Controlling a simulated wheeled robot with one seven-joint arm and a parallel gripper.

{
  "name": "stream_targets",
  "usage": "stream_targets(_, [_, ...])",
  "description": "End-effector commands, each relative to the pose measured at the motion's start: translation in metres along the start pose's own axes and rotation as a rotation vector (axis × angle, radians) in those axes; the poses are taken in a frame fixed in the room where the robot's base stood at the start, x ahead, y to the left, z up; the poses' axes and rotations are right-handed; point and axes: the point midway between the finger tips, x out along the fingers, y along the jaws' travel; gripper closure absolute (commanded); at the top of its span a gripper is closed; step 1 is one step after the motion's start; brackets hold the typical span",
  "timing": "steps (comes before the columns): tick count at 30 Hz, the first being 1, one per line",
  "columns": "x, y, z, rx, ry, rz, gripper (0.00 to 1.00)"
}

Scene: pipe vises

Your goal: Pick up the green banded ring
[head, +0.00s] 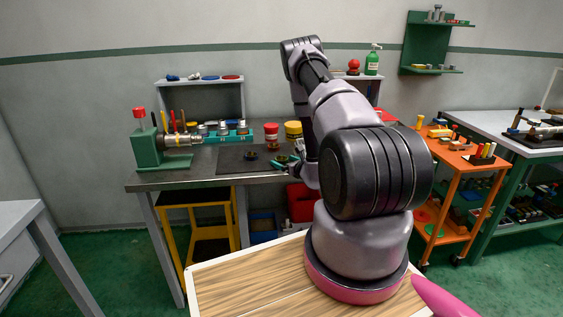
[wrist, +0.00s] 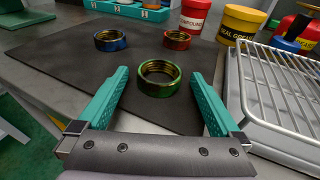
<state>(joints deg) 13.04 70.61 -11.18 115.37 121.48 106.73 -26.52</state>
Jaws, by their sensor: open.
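The green banded ring (wrist: 159,78) lies flat on a dark mat (wrist: 70,60) in the wrist view. It has a green outside and a brass-coloured threaded inside. My gripper (wrist: 163,82) is open, with its two teal fingers on either side of the ring, the ring showing between the fingertips. I cannot tell the exact height of the fingers above the mat. In the head view my gripper (head: 289,163) is small and partly hidden by my arm at the mat's right side.
A blue banded ring (wrist: 111,40) and a red banded ring (wrist: 177,39) lie behind on the mat. A wire rack (wrist: 285,95) stands close on the right. Red (wrist: 194,16) and yellow (wrist: 240,22) tubs stand at the back. A green vise (head: 150,147) is at the bench's left.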

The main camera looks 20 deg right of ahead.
Motion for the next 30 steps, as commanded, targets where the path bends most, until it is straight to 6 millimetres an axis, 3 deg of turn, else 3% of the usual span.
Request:
stream_targets(6, [0.001,0.000,0.000,0.000,0.001,0.000,0.00])
stream_targets(12, [0.001,0.000,0.000,0.000,0.001,0.000,0.77])
stream_targets(14, [0.001,0.000,0.000,-0.001,0.000,0.000,0.94])
stream_targets(23, [0.000,0.000,0.004,-0.001,0.000,0.000,0.94])
stream_targets(30, [-0.006,0.000,0.035,-0.002,-0.002,0.000,0.94])
